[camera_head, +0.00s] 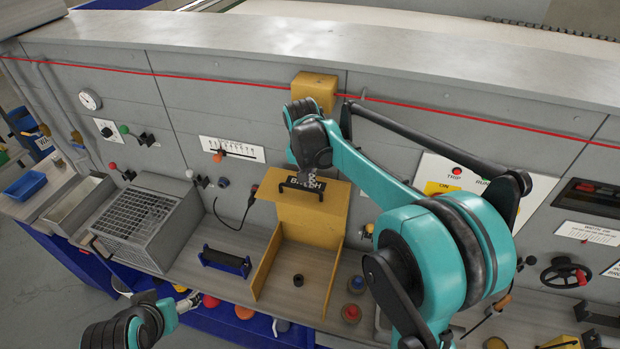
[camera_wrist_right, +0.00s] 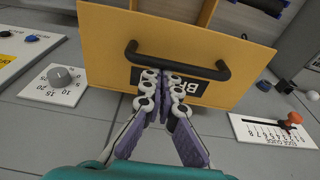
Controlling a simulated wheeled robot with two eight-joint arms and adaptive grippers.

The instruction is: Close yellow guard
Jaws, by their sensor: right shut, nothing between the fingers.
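The yellow guard (camera_head: 320,224) stands raised on the grey machine face. Yellow side walls (camera_head: 265,264) flank an open bay below it, with a small black knob (camera_head: 298,280) on the floor. The guard has a black handle (camera_wrist_right: 215,68) and a partly hidden black label. My right gripper (camera_head: 306,174) is shut and empty at the guard's handle. In the right wrist view its fingertips (camera_wrist_right: 163,76) overlap the handle's lower edge; contact cannot be told. My left gripper (camera_head: 186,301) is low at the left, away from the guard, and its jaw state is unclear.
A wire-mesh box (camera_head: 137,217) and a black roller on blue brackets (camera_head: 226,262) stand left of the bay. A slider scale (camera_head: 232,150) is on the panel. A red cord (camera_head: 230,82) runs above, past a yellow box (camera_head: 314,88).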

